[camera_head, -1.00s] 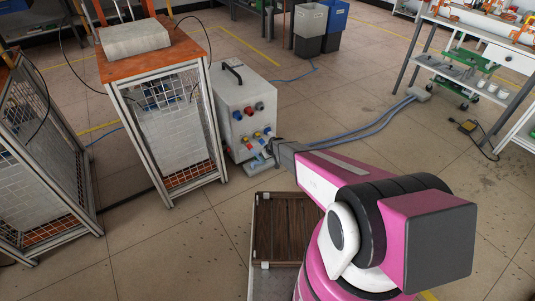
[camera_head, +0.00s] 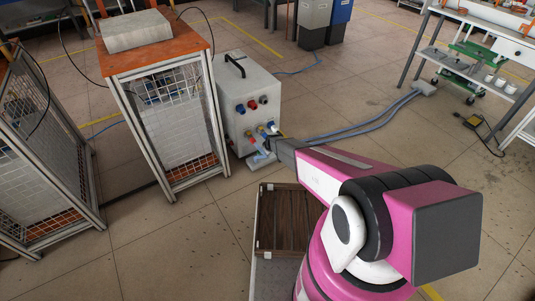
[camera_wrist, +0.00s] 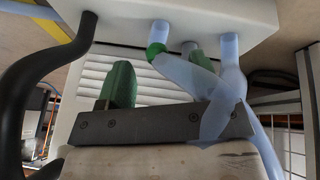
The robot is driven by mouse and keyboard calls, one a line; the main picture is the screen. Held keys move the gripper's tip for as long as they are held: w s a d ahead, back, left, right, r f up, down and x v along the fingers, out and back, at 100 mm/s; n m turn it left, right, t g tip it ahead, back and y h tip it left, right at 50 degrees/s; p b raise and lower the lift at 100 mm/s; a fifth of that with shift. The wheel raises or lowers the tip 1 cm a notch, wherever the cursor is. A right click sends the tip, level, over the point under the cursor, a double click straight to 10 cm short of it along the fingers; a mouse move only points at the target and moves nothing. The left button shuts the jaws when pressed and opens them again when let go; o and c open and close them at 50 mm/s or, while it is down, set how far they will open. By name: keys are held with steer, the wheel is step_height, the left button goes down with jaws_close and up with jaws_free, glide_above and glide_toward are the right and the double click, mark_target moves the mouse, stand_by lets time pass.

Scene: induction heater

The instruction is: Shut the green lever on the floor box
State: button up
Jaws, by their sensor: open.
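The floor box (camera_head: 236,110) is a pale grey cabinet with a black handle and several coloured connectors. In the wrist view the box (camera_wrist: 120,22) fills the top, with pale blue hoses (camera_wrist: 234,75) joined to it. A small green piece (camera_wrist: 156,50) sits on one hose near the box; I cannot tell whether it is the lever. My gripper (camera_wrist: 160,66) is open, its two green fingers pointing toward the box just below that piece. A hose crosses in front of the right finger. I cannot tell whether they touch.
A mesh-sided stand with an orange top (camera_head: 187,58) stands close left of the box. A brown slatted crate (camera_head: 283,228) is in front, beside my arm. Blue hoses (camera_head: 360,129) run along the floor to the right. A thick black cable (camera_wrist: 40,75) hangs left in the wrist view.

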steer(key=shift+x, duration=1)
jaws_close()
steer(key=shift+w+n, duration=0.5)
steer(key=shift+n, duration=0.1)
steer(key=shift+y, duration=0.3)
